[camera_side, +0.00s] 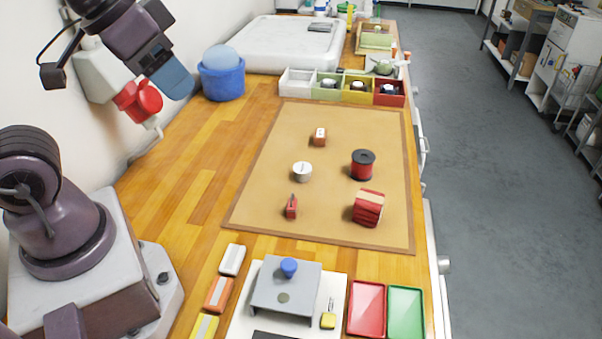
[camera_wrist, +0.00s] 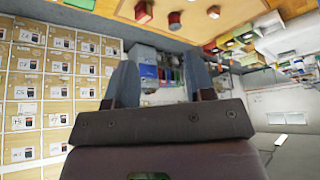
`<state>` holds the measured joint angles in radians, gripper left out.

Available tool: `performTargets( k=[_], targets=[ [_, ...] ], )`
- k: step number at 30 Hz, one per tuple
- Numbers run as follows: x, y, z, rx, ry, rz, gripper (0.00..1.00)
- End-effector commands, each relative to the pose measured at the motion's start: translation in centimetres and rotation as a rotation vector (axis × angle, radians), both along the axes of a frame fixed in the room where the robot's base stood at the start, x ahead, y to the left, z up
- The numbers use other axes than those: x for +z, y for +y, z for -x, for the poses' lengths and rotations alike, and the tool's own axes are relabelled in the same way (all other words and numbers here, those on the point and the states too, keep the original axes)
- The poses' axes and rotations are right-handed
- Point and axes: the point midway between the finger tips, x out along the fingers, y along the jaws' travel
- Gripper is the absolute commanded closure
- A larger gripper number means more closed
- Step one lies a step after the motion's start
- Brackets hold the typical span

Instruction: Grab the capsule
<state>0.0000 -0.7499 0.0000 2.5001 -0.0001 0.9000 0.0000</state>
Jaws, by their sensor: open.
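Several small objects lie apart on the tan mat (camera_side: 265,190) in the side view. They are a short round white piece (camera_side: 302,172), an orange-and-white block (camera_side: 319,138), a black-and-red spool (camera_side: 362,166), a small red piece (camera_side: 291,208) and a red block with a pale band (camera_side: 368,208). None is clearly recognisable as the capsule. My gripper (camera_side: 172,80) is high at the upper left, well away from the mat. In the wrist view its two blue-grey fingers (camera_wrist: 160,75) are spread, with nothing between them.
A compartment box (camera_side: 342,88) stands behind the mat, beside a blue tub (camera_side: 222,80). A grey stand with a blue knob (camera_side: 288,283), a red tray (camera_side: 367,308) and a green tray (camera_side: 405,311) are in front. Bare wooden worktop (camera_side: 190,200) lies left of the mat.

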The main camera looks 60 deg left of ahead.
Motion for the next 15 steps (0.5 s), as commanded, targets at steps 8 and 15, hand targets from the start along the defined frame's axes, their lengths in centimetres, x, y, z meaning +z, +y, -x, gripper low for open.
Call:
performTargets(
  k=[8,15],
  targets=[
    [0.0,0.0,0.0,0.000,0.000,0.000,0.24],
    [-1.3,0.3,-0.4,0.014,0.068,0.002,0.24]
  ],
)
